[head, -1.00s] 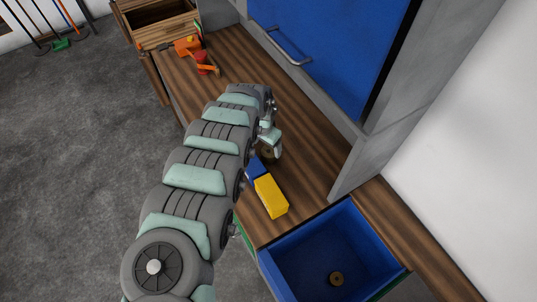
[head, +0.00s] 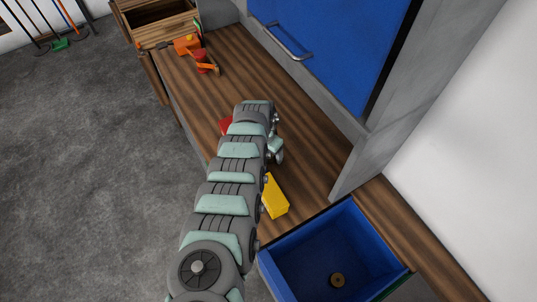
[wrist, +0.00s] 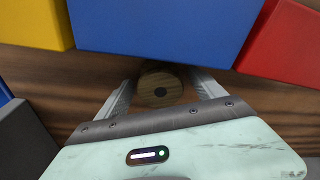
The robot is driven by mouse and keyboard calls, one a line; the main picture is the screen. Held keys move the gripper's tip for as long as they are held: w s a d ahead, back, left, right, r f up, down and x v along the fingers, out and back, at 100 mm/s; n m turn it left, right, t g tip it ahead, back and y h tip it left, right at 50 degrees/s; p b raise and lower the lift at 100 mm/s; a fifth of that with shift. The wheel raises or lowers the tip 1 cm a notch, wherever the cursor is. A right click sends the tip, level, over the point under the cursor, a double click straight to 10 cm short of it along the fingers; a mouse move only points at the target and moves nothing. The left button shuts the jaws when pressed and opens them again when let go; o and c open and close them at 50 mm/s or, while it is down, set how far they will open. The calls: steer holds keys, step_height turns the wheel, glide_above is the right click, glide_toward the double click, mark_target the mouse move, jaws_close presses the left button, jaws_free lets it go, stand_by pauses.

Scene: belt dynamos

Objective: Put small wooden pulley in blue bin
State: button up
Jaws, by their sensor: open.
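A small round wooden pulley (wrist: 160,88) with a dark centre hole lies on the wooden bench between the two fingers of my gripper (wrist: 165,90) in the wrist view. The fingers are open, one on each side of it, and whether they touch it I cannot tell. In the head view my gripper (head: 278,152) is over the bench, and my arm hides this pulley. The blue bin (head: 377,235) is at the lower right of the head view. Another small wooden pulley (head: 338,280) lies on its floor.
A blue block (wrist: 165,25) is just beyond the pulley, with a yellow block (wrist: 35,22) left and a red block (wrist: 285,45) right. An orange and red toy (head: 200,58) stands at the bench's far end. A grey cabinet (head: 365,160) edges the bench's right side.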

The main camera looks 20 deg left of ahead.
steer(key=shift+c, duration=0.5)
steer(key=c, duration=1.6)
steer(key=shift+o, duration=0.2)
step_height(320, 180, up, 17)
steer(key=p, duration=0.2)
steer(key=s+a+r+n, duration=0.1)
steer(key=s+a+n, duration=0.1)
steer(key=a, duration=0.6)
steer(key=s+a+r+n, duration=0.1)
steer(key=s+a+n, duration=0.2)
steer(key=a, duration=0.6)
steer(key=s+a+r+n+y, duration=0.1)
steer(key=s+a+n, duration=0.2)
steer(key=a, duration=0.5)
steer(key=shift+a+r+n, duration=0.2)
steer(key=shift+a+n, duration=0.1)
